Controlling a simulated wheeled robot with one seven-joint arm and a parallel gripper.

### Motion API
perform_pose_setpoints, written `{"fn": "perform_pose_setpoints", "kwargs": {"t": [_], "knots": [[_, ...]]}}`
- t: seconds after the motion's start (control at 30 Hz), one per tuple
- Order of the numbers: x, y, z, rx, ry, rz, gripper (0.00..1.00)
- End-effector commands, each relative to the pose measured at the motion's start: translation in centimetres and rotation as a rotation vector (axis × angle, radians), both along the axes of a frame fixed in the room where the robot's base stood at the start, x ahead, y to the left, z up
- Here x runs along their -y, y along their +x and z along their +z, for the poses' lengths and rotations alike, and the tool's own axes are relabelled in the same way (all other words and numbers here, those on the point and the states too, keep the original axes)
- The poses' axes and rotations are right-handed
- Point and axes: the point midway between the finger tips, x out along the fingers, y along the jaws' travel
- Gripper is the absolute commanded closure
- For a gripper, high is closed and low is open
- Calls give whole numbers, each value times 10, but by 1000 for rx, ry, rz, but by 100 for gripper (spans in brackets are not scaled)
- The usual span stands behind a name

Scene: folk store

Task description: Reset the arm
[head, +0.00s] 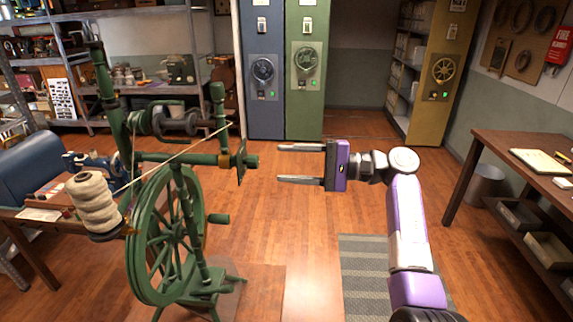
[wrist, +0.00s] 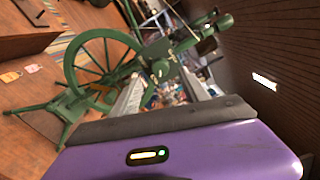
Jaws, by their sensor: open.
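My gripper (head: 300,163) is open and empty in the head view. It is held in the air in the middle of the picture, with its two fingers pointing left and a clear gap between them. My purple and white arm reaches up to it from the lower right. A green spinning wheel (head: 165,240) stands to the left of the fingertips, apart from them in the picture. In the wrist view the spinning wheel (wrist: 105,65) shows tilted beyond my purple gripper body, and the fingers (wrist: 160,93) show partly in front of it.
A striped mat (head: 370,270) lies under my arm. Open wooden floor (head: 300,225) lies between the wheel and my arm.

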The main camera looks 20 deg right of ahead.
Motion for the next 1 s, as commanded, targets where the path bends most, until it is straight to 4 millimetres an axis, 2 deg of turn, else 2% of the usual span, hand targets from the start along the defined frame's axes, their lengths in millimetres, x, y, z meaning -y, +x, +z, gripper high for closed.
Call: {"fn": "perform_pose_setpoints", "kwargs": {"t": [0.27, 0.37, 0.53, 0.6, 0.67, 0.8, 0.93, 1.0], "knots": [[0, 0, 0, 6, -4, 0, 47], [5, 9, 3, 39, -11, -41, 47], [32, 40, 15, 141, -102, -234, 47], [47, 50, 13, 182, -162, -334, 47], [58, 55, 2, 207, -219, -417, 47], [81, 55, -36, 257, -367, -595, 47], [95, 40, -77, 294, -518, -730, 47], [100, 26, -101, 315, -609, -795, 47]]}}
